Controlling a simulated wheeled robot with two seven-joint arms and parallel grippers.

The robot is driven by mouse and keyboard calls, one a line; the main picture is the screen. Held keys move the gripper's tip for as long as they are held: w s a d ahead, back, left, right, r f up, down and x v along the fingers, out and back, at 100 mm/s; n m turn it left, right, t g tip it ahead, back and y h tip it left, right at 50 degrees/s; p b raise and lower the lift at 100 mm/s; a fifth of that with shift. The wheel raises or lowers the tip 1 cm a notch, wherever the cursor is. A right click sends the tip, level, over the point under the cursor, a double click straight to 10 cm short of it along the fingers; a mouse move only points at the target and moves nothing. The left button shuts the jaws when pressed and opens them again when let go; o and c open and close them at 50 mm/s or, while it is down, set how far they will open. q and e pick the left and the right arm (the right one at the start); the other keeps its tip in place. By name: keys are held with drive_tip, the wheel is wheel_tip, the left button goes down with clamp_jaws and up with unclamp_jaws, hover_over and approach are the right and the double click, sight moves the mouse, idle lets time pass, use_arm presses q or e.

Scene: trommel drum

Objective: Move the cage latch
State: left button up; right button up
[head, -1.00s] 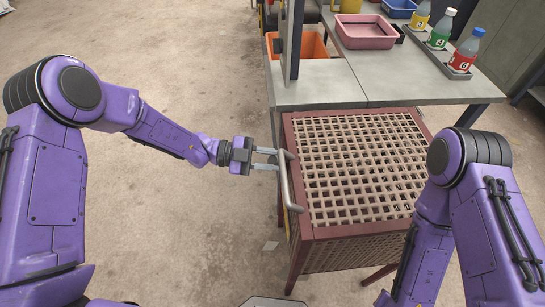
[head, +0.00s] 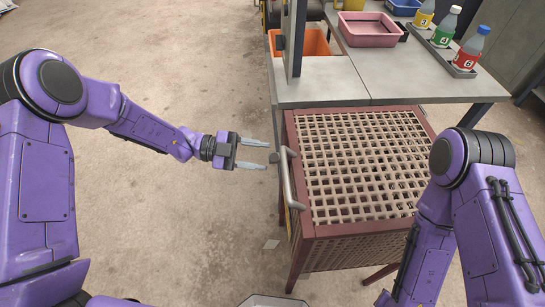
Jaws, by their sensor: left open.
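The cage (head: 350,226) has a reddish-brown frame and a tan lattice top, and stands right of centre. A grey bent bar (head: 287,180) runs along its left edge, with a small dark knob (head: 274,158) sticking out to the left near the bar's far end. I cannot tell for sure which of these parts is the latch. My left gripper (head: 267,156) is open and empty, left of the bar. Its fingertips point right, close to the knob; I cannot tell whether they touch it. My right arm is at the right, and its gripper is out of view.
A grey table (head: 325,84) adjoins the cage's far side, with a dark upright post (head: 293,40). It bears a pink tray (head: 367,30) and a rack (head: 440,52) of numbered bottles. An orange bin (head: 315,43) is behind the post.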

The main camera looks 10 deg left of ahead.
use_arm(q)
drive_tip(key=a, duration=0.6)
drive_tip(key=shift+r, duration=0.35)
drive_tip(key=shift+s, duration=0.1)
